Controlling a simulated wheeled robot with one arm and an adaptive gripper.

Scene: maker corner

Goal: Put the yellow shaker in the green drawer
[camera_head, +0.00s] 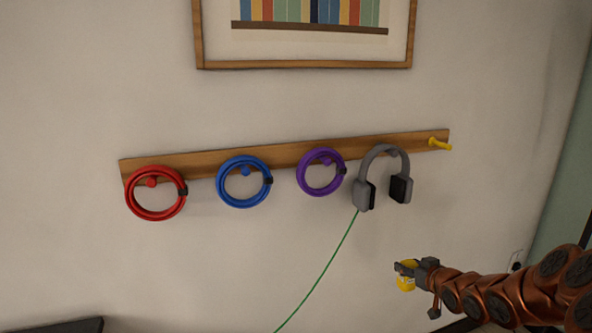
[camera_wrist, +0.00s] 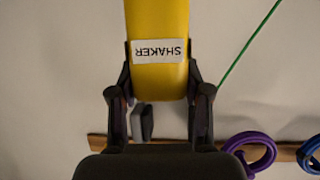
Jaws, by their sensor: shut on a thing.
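The yellow shaker (camera_head: 406,276) is held in my gripper (camera_head: 404,268) at the lower right of the head view, in front of the wall. In the wrist view the shaker (camera_wrist: 158,25) stands out between the two fingers (camera_wrist: 158,80), with a white label reading SHAKER upside down. My gripper is shut on it. The shaker's far end is cut off by the frame edge. The green drawer is not visible in either view.
A wooden rail (camera_head: 285,157) on the wall holds a red ring (camera_head: 133,205), a blue ring (camera_head: 222,196), a purple ring (camera_head: 303,185) and grey headphones (camera_head: 362,195). A yellow peg (camera_head: 439,144) is bare. A green cord (camera_head: 325,270) hangs below. A framed picture (camera_head: 300,65) is above.

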